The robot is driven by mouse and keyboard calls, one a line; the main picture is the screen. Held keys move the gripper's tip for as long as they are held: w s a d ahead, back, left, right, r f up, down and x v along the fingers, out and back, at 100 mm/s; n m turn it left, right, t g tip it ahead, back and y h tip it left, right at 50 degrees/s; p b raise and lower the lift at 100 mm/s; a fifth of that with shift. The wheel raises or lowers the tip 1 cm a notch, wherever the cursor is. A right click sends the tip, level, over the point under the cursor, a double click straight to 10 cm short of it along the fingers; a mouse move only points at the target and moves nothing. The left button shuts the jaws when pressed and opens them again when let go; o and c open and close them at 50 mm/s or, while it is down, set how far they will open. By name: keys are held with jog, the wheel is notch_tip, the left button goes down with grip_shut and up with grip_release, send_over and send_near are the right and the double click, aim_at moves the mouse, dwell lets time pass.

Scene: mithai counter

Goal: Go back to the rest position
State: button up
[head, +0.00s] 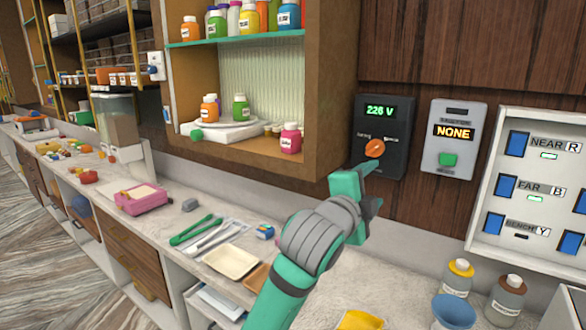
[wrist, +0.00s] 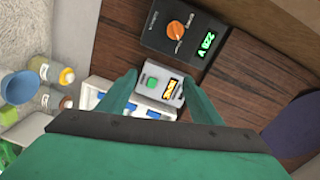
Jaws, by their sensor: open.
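My gripper (head: 368,188) is raised over the counter, in front of the wall panels in the head view. Its green fingers are apart with nothing between them. In the wrist view my gripper (wrist: 160,95) points toward the wall, and the grey box (wrist: 160,90) with the green button shows between the fingers. The black meter (head: 382,135) reads 226 V and has an orange knob (head: 375,148), which appears just above the fingers in the head view. The grey box (head: 449,140) to its right reads NONE. I cannot tell whether a finger touches anything.
A white switch panel (head: 483,215) is on the wall at right. Bottles (head: 504,300) and a blue bowl (head: 453,311) stand below it. The counter (head: 180,225) holds green tongs (head: 190,230), a cream tray (head: 231,262) and a pink container (head: 143,203). An open shelf (head: 235,157) overhangs the counter.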

jog(key=s+a+f+n+t+y, duration=0.15)
jog(key=s+a+f+n, duration=0.35)
jog(key=f, duration=0.8)
jog(key=s+f+n+t+y, duration=0.1)
jog(key=s+f+n+y, duration=0.25)
jog(key=f+n, duration=0.6)
jog(key=s+a+f+n+t+y, duration=0.1)
jog(key=s+a+f+n, duration=0.3)
jog(key=f, duration=1.2)
jog(key=s+a+f+n+g+y, duration=0.15)
jog(key=s+f, duration=0.25)
jog(key=s, duration=0.5)
jog(key=s+a+f+n+y, duration=0.15)
jog(key=s+f, duration=0.25)
jog(key=s, duration=0.4)
jog(key=s+a+f+n+y, duration=0.15)
jog(key=s+f, duration=0.25)
jog(key=s, duration=0.5)
jog(key=s+a+r+m+g, duration=0.1)
jog(key=s+a, duration=0.2)
jog(key=s, duration=0.7)
jog(key=shift+r+h, duration=0.25)
jog(key=shift+h, duration=0.1)
jog(key=shift+s+a, duration=0.1)
